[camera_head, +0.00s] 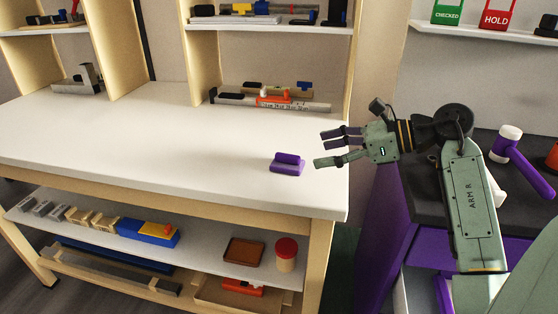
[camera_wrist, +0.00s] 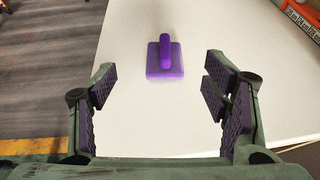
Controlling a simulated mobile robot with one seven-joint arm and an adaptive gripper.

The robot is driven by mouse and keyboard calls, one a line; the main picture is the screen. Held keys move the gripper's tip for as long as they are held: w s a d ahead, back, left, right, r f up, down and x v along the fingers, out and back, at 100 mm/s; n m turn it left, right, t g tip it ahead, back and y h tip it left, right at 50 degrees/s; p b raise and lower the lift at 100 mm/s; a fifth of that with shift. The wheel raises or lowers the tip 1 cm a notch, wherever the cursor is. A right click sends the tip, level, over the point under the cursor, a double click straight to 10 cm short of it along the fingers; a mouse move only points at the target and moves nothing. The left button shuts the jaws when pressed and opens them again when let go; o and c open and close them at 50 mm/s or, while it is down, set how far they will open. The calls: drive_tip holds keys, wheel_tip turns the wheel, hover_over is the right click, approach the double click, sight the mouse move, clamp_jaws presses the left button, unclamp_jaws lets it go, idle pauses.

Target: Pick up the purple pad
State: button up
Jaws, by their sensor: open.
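The purple pad (camera_head: 288,164) is a flat block with a raised handle along its top. It lies on the white tabletop (camera_head: 150,135) near the front right part. In the wrist view the pad (camera_wrist: 165,58) is ahead of my gripper, near the middle, with its handle pointing away from me. My gripper (camera_head: 329,147) is open and empty, to the right of the pad and apart from it. In the wrist view the gripper's fingers (camera_wrist: 160,88) stand wide on either side, nearer than the pad.
A measuring tool with an orange part (camera_head: 275,101) lies at the back of the table. A grey tool (camera_head: 82,83) stands at the back left. The lower shelf (camera_head: 205,250) holds blocks, a brown tray and a red-lidded jar. The tabletop around the pad is clear.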

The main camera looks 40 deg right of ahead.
sight(295, 156)
drive_tip(key=x, duration=0.3)
drive_tip(key=shift+w+p, duration=0.1)
drive_tip(key=shift+p, duration=0.2)
drive_tip(key=shift+d+f+p+x, duration=0.15)
drive_tip(key=shift+p+x, duration=0.5)
drive_tip(key=shift+x, duration=0.75)
drive_tip(key=shift+d+f+p+x, duration=0.15)
drive_tip(key=shift+p+x, duration=0.45)
drive_tip(key=shift+x, duration=0.8)
drive_tip(key=shift+w+r, duration=0.1)
drive_tip(key=shift+c, duration=0.4)
drive_tip(key=c, duration=1.6)
drive_tip(key=shift+o, duration=0.2)
drive_tip(key=shift+r, duration=0.1)
